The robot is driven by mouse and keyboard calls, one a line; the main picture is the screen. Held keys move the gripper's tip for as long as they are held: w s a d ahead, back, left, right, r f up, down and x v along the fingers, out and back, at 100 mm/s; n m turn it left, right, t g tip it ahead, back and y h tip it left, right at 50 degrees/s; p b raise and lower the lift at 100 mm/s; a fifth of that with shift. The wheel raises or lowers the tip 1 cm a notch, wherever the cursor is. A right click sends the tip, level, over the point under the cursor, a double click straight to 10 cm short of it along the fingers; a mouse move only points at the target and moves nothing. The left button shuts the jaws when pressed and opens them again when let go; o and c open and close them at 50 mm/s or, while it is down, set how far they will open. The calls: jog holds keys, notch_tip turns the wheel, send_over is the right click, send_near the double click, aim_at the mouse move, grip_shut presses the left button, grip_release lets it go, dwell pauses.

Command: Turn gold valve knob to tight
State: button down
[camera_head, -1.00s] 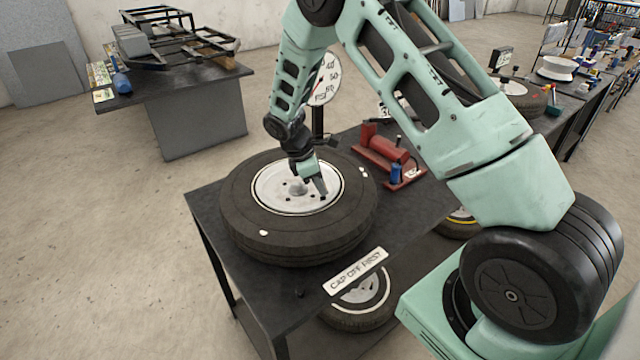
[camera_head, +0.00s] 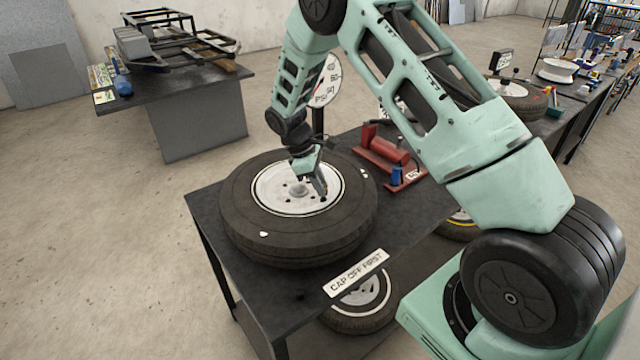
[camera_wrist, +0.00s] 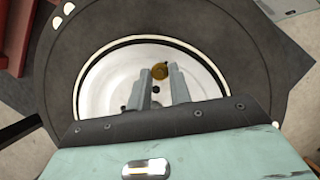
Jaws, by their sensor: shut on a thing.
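The gold valve knob (camera_wrist: 160,71) is a small round brass-coloured piece on the white wheel rim, seen in the wrist view. My gripper (camera_wrist: 160,77) reaches down over the rim, with its two grey fingers on either side of the knob and shut on it. In the head view my gripper (camera_head: 324,194) points down at the right part of the white rim (camera_head: 270,193). The knob is too small and covered to make out there. The black tire (camera_head: 250,230) lies flat on the dark table.
A round pressure gauge (camera_head: 328,85) stands on a post behind the tire, partly covered by my arm. A red pump (camera_head: 388,150) sits right of the tire. A sign reading "CAP OFF FIRST" (camera_head: 356,273) is at the table's front edge.

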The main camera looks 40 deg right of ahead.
jog(key=c, duration=1.3)
grip_release()
jog(key=shift+r, duration=0.1)
jog(key=b+v, duration=0.4)
jog(key=v, duration=1.3)
jog(key=shift+r, duration=0.15)
